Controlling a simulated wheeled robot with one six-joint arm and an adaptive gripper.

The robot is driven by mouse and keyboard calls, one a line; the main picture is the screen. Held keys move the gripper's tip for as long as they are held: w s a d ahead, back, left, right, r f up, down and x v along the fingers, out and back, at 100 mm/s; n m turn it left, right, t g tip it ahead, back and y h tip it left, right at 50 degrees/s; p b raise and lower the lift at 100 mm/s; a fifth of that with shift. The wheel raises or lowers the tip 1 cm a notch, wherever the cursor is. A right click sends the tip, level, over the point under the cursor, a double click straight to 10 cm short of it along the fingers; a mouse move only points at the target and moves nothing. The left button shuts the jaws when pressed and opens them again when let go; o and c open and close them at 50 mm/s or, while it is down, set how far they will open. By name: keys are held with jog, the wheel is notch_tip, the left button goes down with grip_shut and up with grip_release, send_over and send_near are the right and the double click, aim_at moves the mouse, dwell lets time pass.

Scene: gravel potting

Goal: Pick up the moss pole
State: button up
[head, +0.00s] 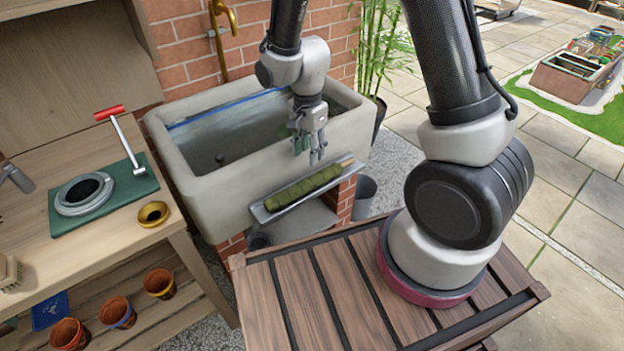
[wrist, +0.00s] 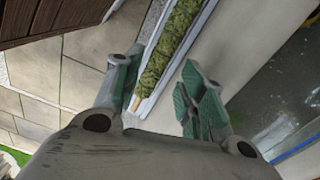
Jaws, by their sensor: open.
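The moss pole (head: 304,187) is a green, shaggy rod lying in a narrow grey trough (head: 262,213) along the front of the stone sink. It also shows in the wrist view (wrist: 168,45), running up between my fingers, with a bare wooden end (wrist: 135,103) near the left finger. My gripper (head: 309,155) is open and empty, hanging above the right part of the trough at the sink's front rim. In the wrist view my gripper (wrist: 160,85) has its fingers spread on either side of the pole's line. I cannot tell the exact height gap.
The stone sink (head: 165,135) stands behind the trough, with a brass tap (head: 222,20) above. At left is a wooden bench with a green mat (head: 140,185) and a brass bowl (head: 153,213). Several terracotta pots (head: 117,312) stand on its lower shelf. Bamboo (head: 380,45) grows behind.

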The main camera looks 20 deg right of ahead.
aim_at(308, 180)
jog(key=f, duration=0.4)
jog(key=f+m, duration=0.1)
jog(key=f, duration=0.3)
jog(key=f+m, duration=0.1)
jog(key=f, duration=0.3)
jog(key=shift+w+a, duration=0.15)
jog(key=shift+w, duration=0.2)
jog(key=c, duration=0.7)
